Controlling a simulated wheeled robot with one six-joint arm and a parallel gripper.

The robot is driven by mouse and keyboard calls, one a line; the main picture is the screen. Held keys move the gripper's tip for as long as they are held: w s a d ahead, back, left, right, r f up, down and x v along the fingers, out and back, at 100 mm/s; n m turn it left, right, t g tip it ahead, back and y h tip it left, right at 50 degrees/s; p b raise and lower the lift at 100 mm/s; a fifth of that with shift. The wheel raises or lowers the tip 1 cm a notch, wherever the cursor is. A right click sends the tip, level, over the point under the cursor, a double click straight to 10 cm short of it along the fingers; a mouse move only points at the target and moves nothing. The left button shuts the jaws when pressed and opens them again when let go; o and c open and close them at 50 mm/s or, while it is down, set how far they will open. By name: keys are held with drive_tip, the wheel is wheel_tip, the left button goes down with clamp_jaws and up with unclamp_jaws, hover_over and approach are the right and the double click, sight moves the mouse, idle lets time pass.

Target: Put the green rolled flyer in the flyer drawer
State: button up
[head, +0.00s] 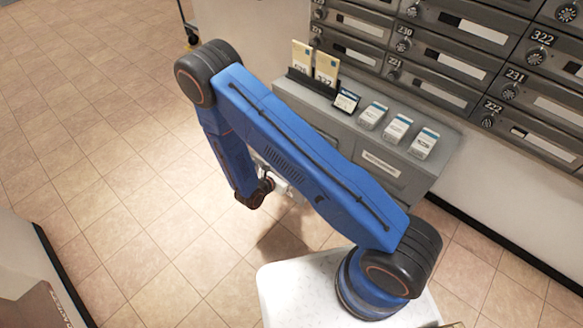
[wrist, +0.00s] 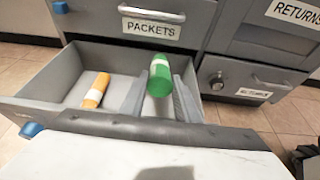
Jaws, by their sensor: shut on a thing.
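The green rolled flyer (wrist: 160,77), with a pale band, is between the two grey fingers of my gripper (wrist: 162,88) in the wrist view. My gripper is shut on it. The roll shows over the right part of an open grey drawer (wrist: 48,84); I cannot tell whether it touches the drawer floor. My gripper housing hides the near part of the drawer, and no label of this drawer shows.
An orange rolled flyer (wrist: 96,90) lies in the drawer's left part. A shut drawer labelled PACKETS (wrist: 153,28) is just above and behind. A RETURNS door (wrist: 293,12) is at right. Small boxes (head: 397,128) and a card holder (head: 312,81) stand on the cabinet top.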

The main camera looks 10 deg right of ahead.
drive_tip(key=shift+f, duration=0.1)
drive_tip(key=o, duration=1.1)
drive_tip(key=v, duration=1.7)
drive_tip(key=shift+s+a, duration=0.1)
drive_tip(key=shift+s, duration=0.05)
